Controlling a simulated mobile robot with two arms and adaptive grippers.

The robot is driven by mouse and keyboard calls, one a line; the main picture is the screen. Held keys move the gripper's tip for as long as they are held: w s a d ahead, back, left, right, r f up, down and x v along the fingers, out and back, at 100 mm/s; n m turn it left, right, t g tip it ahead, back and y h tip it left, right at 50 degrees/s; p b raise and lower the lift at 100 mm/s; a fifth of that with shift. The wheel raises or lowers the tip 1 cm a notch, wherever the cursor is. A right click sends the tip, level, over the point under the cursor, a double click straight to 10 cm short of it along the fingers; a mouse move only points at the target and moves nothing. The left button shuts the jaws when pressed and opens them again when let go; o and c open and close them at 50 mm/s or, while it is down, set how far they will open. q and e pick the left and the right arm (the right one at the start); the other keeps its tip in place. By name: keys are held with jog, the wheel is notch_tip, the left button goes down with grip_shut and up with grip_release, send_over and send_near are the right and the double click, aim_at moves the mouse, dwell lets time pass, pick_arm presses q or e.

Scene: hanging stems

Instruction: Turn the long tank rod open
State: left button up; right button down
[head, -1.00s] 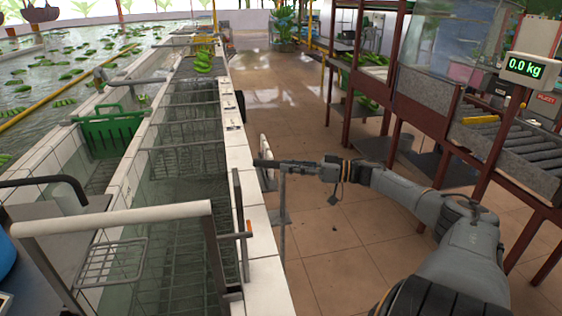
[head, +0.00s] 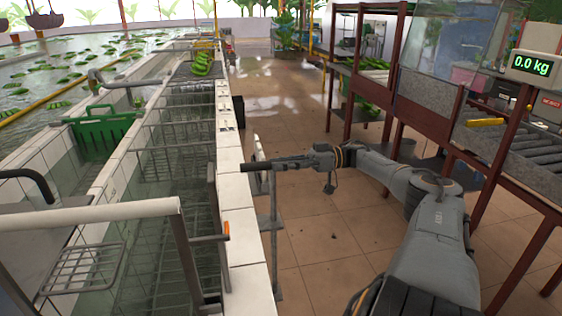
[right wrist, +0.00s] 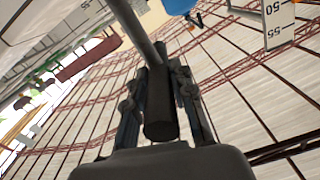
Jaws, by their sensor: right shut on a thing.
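The long tank rod (head: 274,215) stands upright beside the tank's right wall, with a dark end (head: 256,166) at the top showing left of my right gripper. My right gripper (head: 285,162) is shut on the rod. In the right wrist view, a dark cylindrical grip (right wrist: 160,105) lies between the two fingers of the gripper (right wrist: 160,100), and a grey bar (right wrist: 136,28) runs up from it. How the grip joins the upright is partly hidden. My left gripper is not in view.
The water tank's tiled rim (head: 232,190) runs along the left of the rod. A metal rail (head: 95,216) with an orange-tipped post is near front left. A green crate (head: 104,132) sits in the tank. Tiled floor (head: 320,230) is clear; a roller table (head: 525,145) stands right.

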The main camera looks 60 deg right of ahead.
jog(key=shift+f, duration=0.2)
jog(key=c, duration=1.1)
grip_release()
jog(key=shift+r, duration=0.1)
jog(key=v, duration=0.6)
jog(key=shift+v, duration=0.8)
